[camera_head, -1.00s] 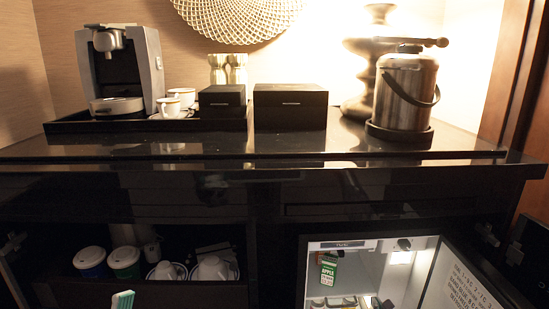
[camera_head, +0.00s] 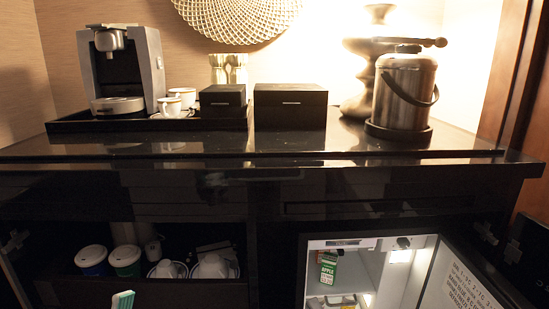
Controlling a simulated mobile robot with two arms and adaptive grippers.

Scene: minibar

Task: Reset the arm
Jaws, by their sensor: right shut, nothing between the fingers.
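My right gripper is barely distinguishable, if it shows at all, at the bottom edge by the open fridge; it is shut and holds nothing. My left gripper does not show. The open minibar fridge (camera_head: 303,275) stands low at the right. A small green and white carton (camera_head: 328,267) is in its upper part, and more items (camera_head: 335,301) lie lower down, cut off by the frame. A teal and white piece (camera_head: 123,300) pokes up at the bottom left; I cannot tell what it is.
The dark counter (camera_head: 230,146) holds a coffee machine (camera_head: 148,65), cups (camera_head: 170,107), two black boxes (camera_head: 290,108) and a metal ice bucket (camera_head: 403,92). The open shelf at lower left holds lidded cups (camera_head: 124,257) and white cups (camera_head: 212,266). The fridge door (camera_head: 452,285) stands open to the right.

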